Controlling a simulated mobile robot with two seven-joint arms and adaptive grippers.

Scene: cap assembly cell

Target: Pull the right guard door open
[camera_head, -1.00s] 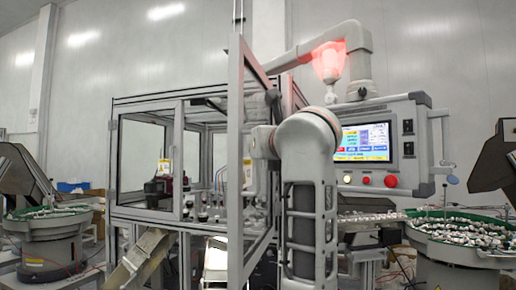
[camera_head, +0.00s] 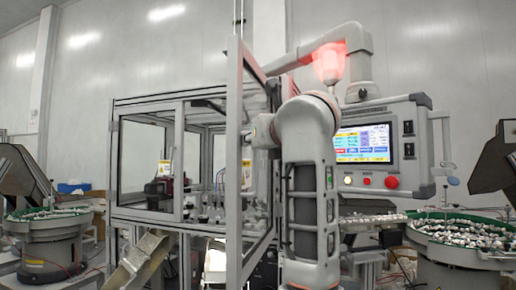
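The right guard door (camera_head: 235,160) is a tall clear panel in a grey metal frame. It stands swung out from the front of the enclosure, its free edge toward me. My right arm stands upright just to the right of the door, and its upper links reach in behind the door frame. The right gripper is hidden behind the door and arm, so I cannot see its fingers or what they touch. The left guard door (camera_head: 146,160) sits shut in the enclosure front. My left gripper is not in view.
A control panel with a lit screen (camera_head: 363,143) and buttons stands right of my arm. A bowl feeder with a green rim (camera_head: 470,232) is at the right, another bowl feeder (camera_head: 47,238) at the left. A metal chute (camera_head: 140,262) slopes down below the left door.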

